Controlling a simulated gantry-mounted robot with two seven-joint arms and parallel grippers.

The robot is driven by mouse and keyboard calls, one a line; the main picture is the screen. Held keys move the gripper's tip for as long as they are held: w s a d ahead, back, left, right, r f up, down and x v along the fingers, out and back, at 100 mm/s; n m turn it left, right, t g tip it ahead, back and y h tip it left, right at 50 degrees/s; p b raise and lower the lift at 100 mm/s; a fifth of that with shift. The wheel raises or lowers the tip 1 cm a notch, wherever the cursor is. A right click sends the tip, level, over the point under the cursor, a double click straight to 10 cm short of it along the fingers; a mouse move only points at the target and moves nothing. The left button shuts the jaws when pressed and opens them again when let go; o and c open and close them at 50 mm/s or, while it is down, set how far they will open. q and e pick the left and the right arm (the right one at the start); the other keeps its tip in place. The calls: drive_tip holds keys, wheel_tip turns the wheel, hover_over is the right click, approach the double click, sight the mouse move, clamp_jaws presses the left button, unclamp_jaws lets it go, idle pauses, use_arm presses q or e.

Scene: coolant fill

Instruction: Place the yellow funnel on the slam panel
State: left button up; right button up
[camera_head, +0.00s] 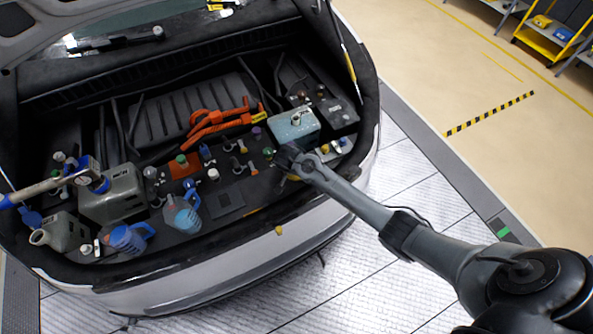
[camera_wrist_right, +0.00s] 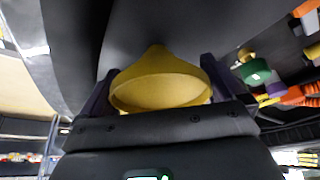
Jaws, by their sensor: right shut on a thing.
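The yellow funnel (camera_wrist_right: 160,84) is between the fingers of my right gripper (camera_wrist_right: 158,92) in the right wrist view, its wide round mouth facing the camera. In the head view my right gripper (camera_head: 286,158) is over the front right of the engine bay, and a bit of yellow shows just below it. The gripper hides most of the funnel there. The dark slam panel (camera_head: 262,197) runs along the front edge of the bay, close under the gripper. I cannot tell whether the funnel touches it.
A blue-grey box (camera_head: 293,127) stands just behind the gripper. Orange cables (camera_head: 218,124) lie further back. Blue-handled jugs (camera_head: 182,214) and a grey canister (camera_head: 114,194) crowd the left. Small coloured caps and fittings lie around the middle. The bumper edge (camera_head: 225,272) is in front.

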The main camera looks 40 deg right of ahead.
drive_tip(key=shift+f, duration=0.15)
drive_tip(key=o, duration=0.4)
drive_tip(key=shift+o, duration=0.2)
drive_tip(key=shift+a+r, duration=0.15)
drive_tip(key=shift+r, duration=0.4)
drive_tip(key=p+v, duration=0.1)
drive_tip(key=v, duration=0.9)
drive_tip(key=shift+s+a+r, duration=0.1)
drive_tip(key=shift+r, duration=0.25)
drive_tip(key=s+a+f+n+y, duration=0.25)
drive_tip(key=s+a+n, duration=0.5)
drive_tip(key=s, duration=0.65)
drive_tip(key=s+a+r+n+y, duration=0.1)
drive_tip(key=s+a+r+n, duration=0.1)
drive_tip(key=s, duration=0.4)
drive_tip(key=s+a+r+n+t, duration=0.1)
drive_tip(key=s+a+r+n, duration=0.1)
drive_tip(key=s+n, duration=0.2)
drive_tip(key=s, duration=0.3)
drive_tip(key=shift+y, duration=0.35)
